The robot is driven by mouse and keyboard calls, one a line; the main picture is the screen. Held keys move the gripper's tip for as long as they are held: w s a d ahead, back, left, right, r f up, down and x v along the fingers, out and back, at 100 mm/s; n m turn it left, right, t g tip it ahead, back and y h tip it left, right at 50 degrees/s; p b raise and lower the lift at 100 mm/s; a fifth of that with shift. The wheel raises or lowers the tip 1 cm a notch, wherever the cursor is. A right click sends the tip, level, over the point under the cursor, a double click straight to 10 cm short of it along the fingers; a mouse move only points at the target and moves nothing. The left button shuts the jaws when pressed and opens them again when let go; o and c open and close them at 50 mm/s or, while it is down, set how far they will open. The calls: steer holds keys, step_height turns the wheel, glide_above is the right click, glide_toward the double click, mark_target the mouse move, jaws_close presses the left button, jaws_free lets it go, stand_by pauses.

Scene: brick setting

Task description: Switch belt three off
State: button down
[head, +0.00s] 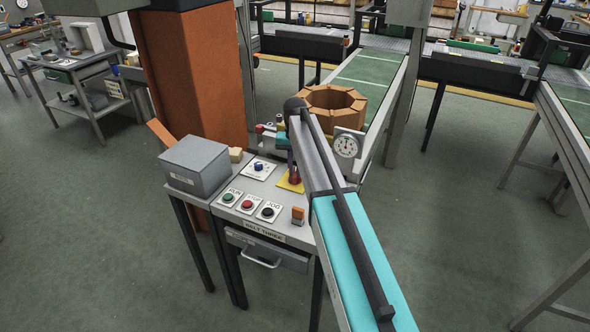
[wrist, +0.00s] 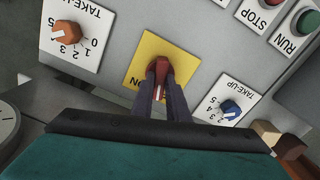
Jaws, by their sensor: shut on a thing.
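A red rotary switch (wrist: 162,68) sits on a yellow plate (wrist: 150,50) in the wrist view. My gripper (wrist: 163,84) is shut on the red switch, with one dark finger on each side of it. A white line on the switch points towards the wrist, and the letters ON show on the plate to its left. The rest of the plate's lettering is hidden behind my fingers. In the head view the red switch (head: 294,176) and yellow plate (head: 285,184) are partly covered by my arm. A panel label (head: 264,231) there appears to read BELT THREE.
A green RUN button (head: 228,198), red STOP button (head: 248,204) and black button (head: 268,211) line the panel front. Blue (wrist: 231,109) and orange (wrist: 66,32) take-up knobs flank the plate. A grey box (head: 195,165) stands left; a dial gauge (head: 347,146) stands behind.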

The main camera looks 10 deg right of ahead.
mark_target(295, 172)
steer(key=n, duration=0.5)
stand_by(0.5)
steer(key=c, duration=1.7)
jaws_free()
steer(key=shift+r, duration=0.1)
step_height(295, 172, up, 14)
steer(key=shift+f+b, duration=0.15)
steer(key=shift+b, duration=0.85)
